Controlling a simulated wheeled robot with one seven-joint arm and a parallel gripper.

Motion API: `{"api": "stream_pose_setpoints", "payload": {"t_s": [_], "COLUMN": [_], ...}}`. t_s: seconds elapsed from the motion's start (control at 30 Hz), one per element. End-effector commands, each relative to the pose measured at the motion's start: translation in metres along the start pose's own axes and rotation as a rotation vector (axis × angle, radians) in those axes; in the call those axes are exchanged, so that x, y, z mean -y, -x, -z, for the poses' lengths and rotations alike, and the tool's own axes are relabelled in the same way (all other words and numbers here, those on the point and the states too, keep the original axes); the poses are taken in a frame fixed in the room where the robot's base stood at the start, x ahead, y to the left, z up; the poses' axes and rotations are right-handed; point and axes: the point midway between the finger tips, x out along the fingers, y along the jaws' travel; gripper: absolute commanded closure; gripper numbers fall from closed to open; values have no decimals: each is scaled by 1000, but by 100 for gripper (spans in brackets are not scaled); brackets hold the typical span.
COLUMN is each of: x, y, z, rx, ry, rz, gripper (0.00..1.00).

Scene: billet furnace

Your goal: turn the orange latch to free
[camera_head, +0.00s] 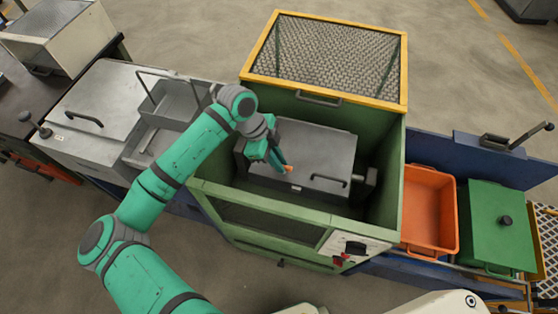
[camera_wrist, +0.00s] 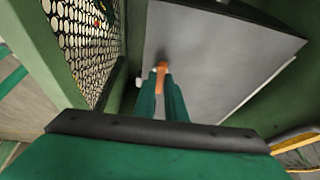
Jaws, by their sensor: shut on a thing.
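The orange latch (camera_head: 287,169) sits on the grey lid (camera_head: 320,150) inside the green furnace housing (camera_head: 222,197). In the wrist view the orange latch (camera_wrist: 161,68) stands up against the grey panel (camera_wrist: 210,50), between the tips of my two green fingers. My gripper (camera_head: 280,160) reaches down into the housing from the left and is shut on the latch. In the wrist view my gripper (camera_wrist: 162,80) hides the lower part of the latch. The latch's exact turn angle is hard to tell.
A yellow-framed mesh cover (camera_head: 330,55) stands raised at the back of the housing. The lid has a dark handle (camera_head: 328,181) at its front right. An orange bin (camera_head: 430,210) and a green lidded box (camera_head: 500,225) stand to the right.

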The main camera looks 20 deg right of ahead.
Motion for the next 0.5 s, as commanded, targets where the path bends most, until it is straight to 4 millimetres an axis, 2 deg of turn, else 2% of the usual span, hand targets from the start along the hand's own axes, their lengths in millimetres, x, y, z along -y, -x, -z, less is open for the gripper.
{"api": "stream_pose_setpoints", "payload": {"t_s": [0.27,0.5], "x": [-3,-5], "y": [0,0], "z": [0,2], "rx": [-1,-2], "ry": [141,342], "rz": [59,143], "gripper": [100,100]}}
